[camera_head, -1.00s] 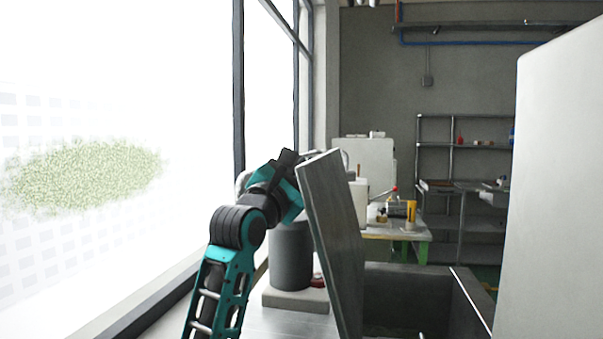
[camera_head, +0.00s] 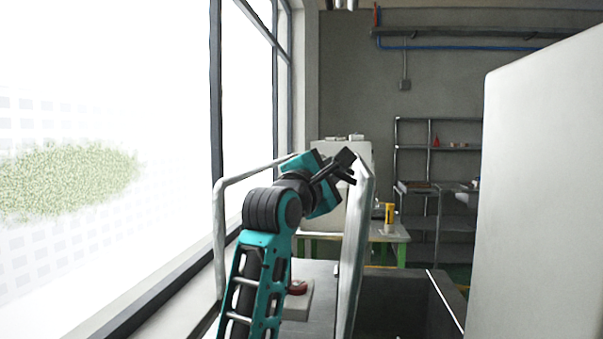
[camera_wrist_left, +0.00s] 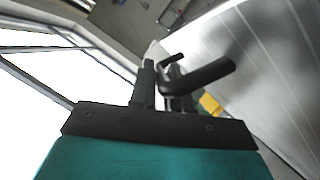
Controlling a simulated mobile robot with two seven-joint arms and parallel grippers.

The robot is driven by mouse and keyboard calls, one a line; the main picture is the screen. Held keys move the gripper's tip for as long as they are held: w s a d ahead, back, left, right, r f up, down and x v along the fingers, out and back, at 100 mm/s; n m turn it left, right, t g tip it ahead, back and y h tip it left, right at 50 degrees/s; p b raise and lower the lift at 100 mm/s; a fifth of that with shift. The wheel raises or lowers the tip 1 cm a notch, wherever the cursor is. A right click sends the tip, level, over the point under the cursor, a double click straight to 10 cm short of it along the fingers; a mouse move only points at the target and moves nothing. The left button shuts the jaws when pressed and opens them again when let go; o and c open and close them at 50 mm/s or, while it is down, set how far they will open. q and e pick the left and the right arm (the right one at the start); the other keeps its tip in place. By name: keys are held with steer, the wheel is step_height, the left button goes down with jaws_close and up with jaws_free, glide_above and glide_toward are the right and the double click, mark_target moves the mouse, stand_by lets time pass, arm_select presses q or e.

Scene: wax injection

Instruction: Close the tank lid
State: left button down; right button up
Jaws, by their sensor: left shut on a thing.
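The grey tank lid (camera_head: 357,235) stands almost upright in the head view, seen nearly edge-on, beside the open tank (camera_head: 400,275). The tank's dark inside shows to the right of the lid. My left gripper (camera_head: 348,168) is at the top of the lid. In the left wrist view, the lid's broad grey face (camera_wrist_left: 255,50) fills the right side. There my left gripper (camera_wrist_left: 163,88) is shut on the lid's black handle (camera_wrist_left: 205,78). The exact contact is partly hidden by the fingers. My right gripper is not in view.
A large white cabinet-like body (camera_head: 540,190) stands close on the right. A pale pipe (camera_head: 218,240) runs beside the window on the left. Behind the lid are a green-legged table (camera_head: 400,238) with a yellow object (camera_head: 389,215) and metal shelves (camera_head: 440,148).

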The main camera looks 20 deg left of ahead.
arm_select(q)
steer(key=w+d+m+g, duration=0.1)
steer(key=d+m, duration=0.2)
steer(key=d, duration=0.3)
steer(key=shift+w+d+f, duration=0.25)
steer(key=shift+w+f, duration=0.05)
steer(key=c, duration=1.2)
jaws_free()
steer(key=shift+o, duration=0.2)
steer(key=s+a+f+b, duration=0.1)
steer(key=s, duration=1.1)
steer(key=shift+s+a+b, duration=0.35)
steer(key=shift+s, duration=0.05)
steer(key=shift+f, duration=0.1)
